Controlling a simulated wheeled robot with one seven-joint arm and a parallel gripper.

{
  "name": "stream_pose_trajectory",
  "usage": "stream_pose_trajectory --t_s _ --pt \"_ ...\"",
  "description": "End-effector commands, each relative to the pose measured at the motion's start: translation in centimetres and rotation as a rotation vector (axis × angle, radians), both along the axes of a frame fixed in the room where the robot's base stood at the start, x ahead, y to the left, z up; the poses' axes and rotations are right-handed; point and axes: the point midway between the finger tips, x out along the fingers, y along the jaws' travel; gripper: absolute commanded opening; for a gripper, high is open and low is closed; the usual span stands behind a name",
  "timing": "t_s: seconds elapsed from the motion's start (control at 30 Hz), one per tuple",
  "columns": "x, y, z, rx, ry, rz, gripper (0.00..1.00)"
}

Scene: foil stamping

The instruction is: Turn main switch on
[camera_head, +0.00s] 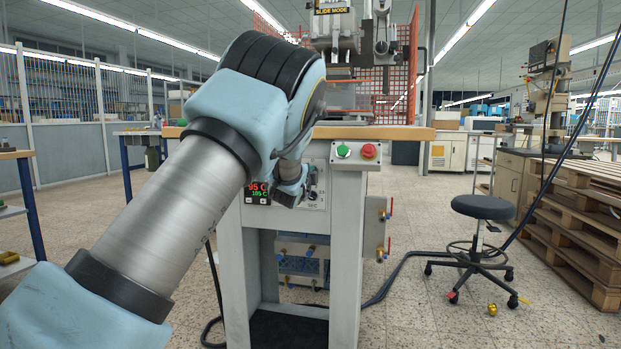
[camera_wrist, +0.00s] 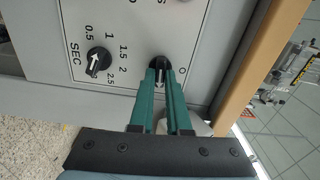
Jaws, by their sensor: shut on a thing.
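The main switch is a black rotary knob (camera_wrist: 158,62) on the light grey control panel (camera_wrist: 130,25), with an "O" mark beside it in the wrist view. My gripper (camera_wrist: 161,78) has its green fingers shut on this knob, and their tips cover part of it. A pale pointer mark shows between the fingers; which position it points to is hard to tell. In the head view my gripper (camera_head: 292,190) is at the front panel (camera_head: 316,190) of the press, and my wrist hides much of the area. The knob cannot be made out clearly there.
A timer knob (camera_wrist: 98,62) marked "SEC" sits beside the switch. A red temperature display (camera_head: 257,190) is left of my gripper. A green button (camera_head: 343,151) and a red button (camera_head: 369,151) are above right, under the wooden table edge (camera_head: 400,133). A stool (camera_head: 483,207) stands at right.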

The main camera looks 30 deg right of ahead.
Motion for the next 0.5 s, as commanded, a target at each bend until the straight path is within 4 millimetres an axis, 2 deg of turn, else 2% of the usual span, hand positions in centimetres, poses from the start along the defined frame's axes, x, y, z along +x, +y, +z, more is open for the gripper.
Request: stream_pose_trajectory --t_s 0.5 --pt "-0.03 -0.03 -0.12 0.071 -0.065 -0.001 0.00"
